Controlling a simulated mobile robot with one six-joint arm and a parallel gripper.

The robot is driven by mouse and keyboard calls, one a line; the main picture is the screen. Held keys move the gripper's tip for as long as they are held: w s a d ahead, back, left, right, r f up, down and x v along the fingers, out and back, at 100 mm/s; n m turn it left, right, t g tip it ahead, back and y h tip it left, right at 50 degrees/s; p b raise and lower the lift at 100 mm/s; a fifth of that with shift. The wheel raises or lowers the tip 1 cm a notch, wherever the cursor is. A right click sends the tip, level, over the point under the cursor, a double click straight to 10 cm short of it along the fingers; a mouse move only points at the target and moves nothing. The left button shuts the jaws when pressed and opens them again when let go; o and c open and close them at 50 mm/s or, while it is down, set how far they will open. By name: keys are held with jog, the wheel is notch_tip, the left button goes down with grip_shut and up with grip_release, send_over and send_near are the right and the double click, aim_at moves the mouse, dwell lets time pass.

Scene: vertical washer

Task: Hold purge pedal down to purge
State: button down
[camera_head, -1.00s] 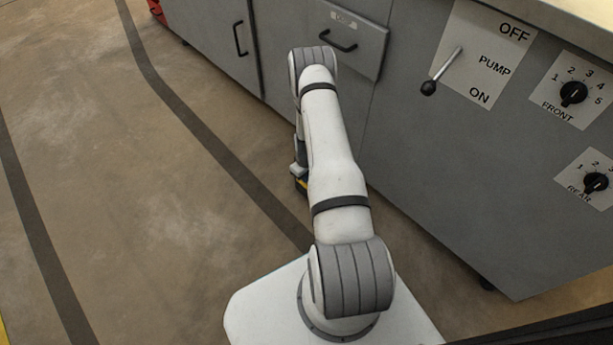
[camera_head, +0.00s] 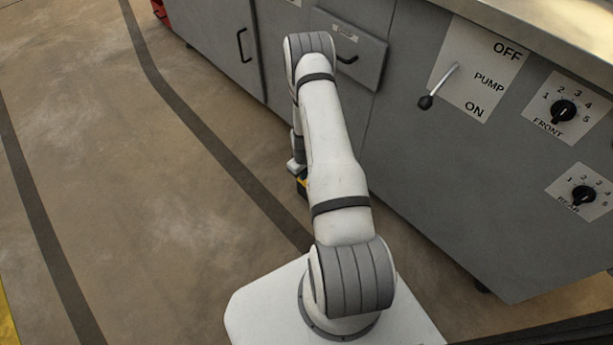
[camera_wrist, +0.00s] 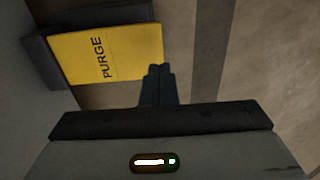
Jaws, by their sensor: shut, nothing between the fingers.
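The yellow purge pedal (camera_wrist: 105,55), lettered PURGE, shows at the upper left of the wrist view, with a dark housing along its top and left sides. In the head view only a small yellow piece of the pedal (camera_head: 302,184) shows beside my arm; the rest is hidden. My gripper (camera_wrist: 159,70) is shut and empty. In the wrist view its fingertips appear just beyond the pedal's lower right corner. I cannot tell whether they touch it.
A grey cabinet (camera_head: 420,180) runs along the right, with the pump lever (camera_head: 438,88), the front knob (camera_head: 564,110) and the rear knob (camera_head: 583,195). A drawer (camera_head: 350,50) is behind my arm. The floor (camera_head: 160,230) to the left is clear.

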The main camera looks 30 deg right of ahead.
notch_tip(320, 180, up, 6)
jog(key=a+p, duration=0.1)
jog(key=shift+s+a+r+p, duration=0.15)
jog(key=shift+a+r+p, duration=0.1)
jog(key=shift+p, duration=0.05)
dwell(0.3)
